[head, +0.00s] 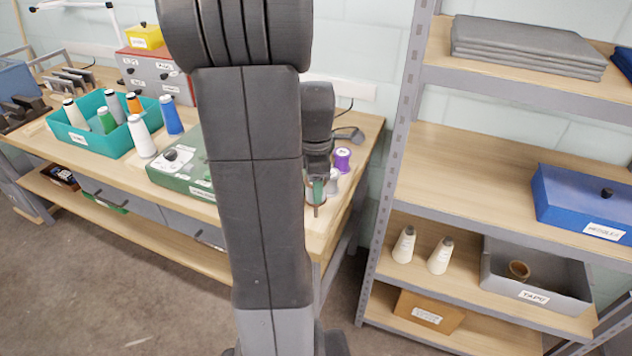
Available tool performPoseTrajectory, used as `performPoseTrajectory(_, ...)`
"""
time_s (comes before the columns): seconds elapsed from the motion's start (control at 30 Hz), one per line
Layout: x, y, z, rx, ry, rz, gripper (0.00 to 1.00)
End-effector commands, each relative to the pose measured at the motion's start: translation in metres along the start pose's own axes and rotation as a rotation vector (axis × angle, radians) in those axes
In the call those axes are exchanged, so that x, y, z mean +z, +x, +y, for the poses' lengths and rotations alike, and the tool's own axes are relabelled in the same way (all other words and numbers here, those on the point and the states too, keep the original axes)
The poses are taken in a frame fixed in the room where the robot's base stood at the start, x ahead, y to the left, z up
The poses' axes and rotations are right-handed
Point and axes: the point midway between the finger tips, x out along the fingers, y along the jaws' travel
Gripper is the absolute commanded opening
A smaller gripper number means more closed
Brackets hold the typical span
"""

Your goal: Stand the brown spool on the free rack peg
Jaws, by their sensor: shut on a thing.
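My gripper (317,172) points down over the right end of the workbench, partly hidden by my own arm. It is shut on what looks like the brown spool (317,204), of which only a small brownish part shows low between and below the fingers. A purple spool (342,159) and a pale grey spool (332,183) stand just right of the gripper. A bit of green shows beside the fingers. The rack and its free peg cannot be made out; my arm covers much of that spot. I cannot tell whether the held spool touches anything below.
On the workbench (215,261) stand a teal bin (83,140) of spools, a white spool (141,137), a blue spool (171,116) and a green box (168,176). A shelf unit (462,160) with white cones and a grey tape bin (560,301) stands right. Open floor lies in front.

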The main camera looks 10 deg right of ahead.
Motion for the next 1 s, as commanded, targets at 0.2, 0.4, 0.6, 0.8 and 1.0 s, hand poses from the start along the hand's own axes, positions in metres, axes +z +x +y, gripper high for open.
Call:
performPoseTrajectory(0.2, 0.000, 0.021, 0.000, -0.001, 0.000, 0.000, 0.31)
performPoseTrajectory(0.4, 0.000, 0.037, 0.000, -0.001, 0.000, 0.000, 0.31)
performPoseTrajectory(0.6, 0.000, 0.047, 0.000, -0.001, 0.000, 0.000, 0.31)
performPoseTrajectory(0.8, 0.000, 0.048, 0.000, -0.001, 0.000, 0.000, 0.31)
performPoseTrajectory(1.0, 0.000, 0.047, 0.000, 0.000, 0.000, 0.000, 0.31)
